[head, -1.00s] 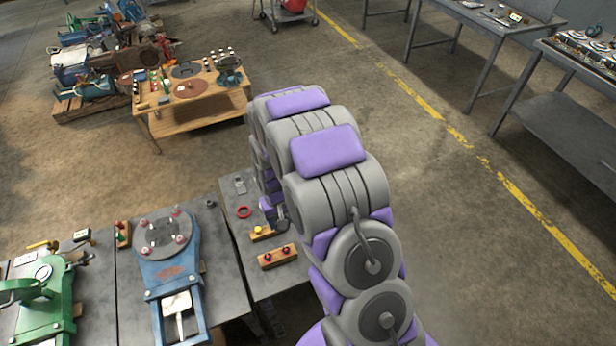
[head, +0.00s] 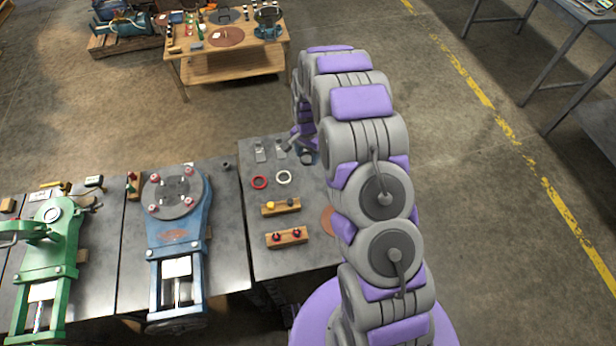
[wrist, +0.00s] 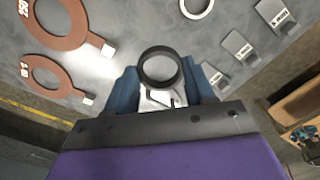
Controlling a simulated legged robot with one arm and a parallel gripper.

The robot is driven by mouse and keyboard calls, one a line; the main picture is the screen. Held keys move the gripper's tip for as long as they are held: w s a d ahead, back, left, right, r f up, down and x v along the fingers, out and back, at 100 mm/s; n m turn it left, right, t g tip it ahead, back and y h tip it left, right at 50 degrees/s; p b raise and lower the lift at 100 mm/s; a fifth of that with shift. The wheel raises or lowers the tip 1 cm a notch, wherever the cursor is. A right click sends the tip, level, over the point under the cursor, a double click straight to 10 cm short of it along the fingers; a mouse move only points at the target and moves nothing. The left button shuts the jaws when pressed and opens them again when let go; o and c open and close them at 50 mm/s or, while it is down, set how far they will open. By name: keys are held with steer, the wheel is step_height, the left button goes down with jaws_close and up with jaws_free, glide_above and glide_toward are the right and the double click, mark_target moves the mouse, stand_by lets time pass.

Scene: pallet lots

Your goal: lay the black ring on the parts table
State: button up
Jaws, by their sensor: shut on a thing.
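My gripper (wrist: 162,88) is shut on the black ring (wrist: 160,67), with the blue fingers on either side of it in the wrist view. In the head view my gripper (head: 304,148) is over the far right part of a grey metal table (head: 233,215); the ring (head: 307,158) is a small dark shape there, partly hidden. I cannot tell whether the ring touches the tabletop. A white ring (head: 283,177) and a red ring (head: 259,182) lie on this table, nearer and to the left. No label shows which table is the parts table.
Grey tagged pieces (head: 261,150) and wooden button blocks (head: 287,237) are on the grey table. Brown tagged pieces (wrist: 57,22) lie at left in the wrist view. A blue fixture (head: 177,235) and a green machine (head: 50,245) stand left. A cluttered wooden table (head: 233,62) stands beyond.

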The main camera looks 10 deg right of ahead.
steer(key=w+f+m, duration=0.1)
steer(key=b, duration=0.2)
glide_above(308, 175)
steer(key=shift+m, duration=0.3)
step_height(308, 175, down, 6)
steer(key=shift+d+f, duration=0.15)
steer(key=shift+f, duration=0.05)
steer(key=shift+w+a+f+b, duration=0.15)
steer(key=shift+f+b, duration=0.35)
steer(key=shift+f, duration=1.45)
steer(key=shift+r, duration=0.1)
steer(key=o, duration=1)
steer(key=shift+o, duration=0.2)
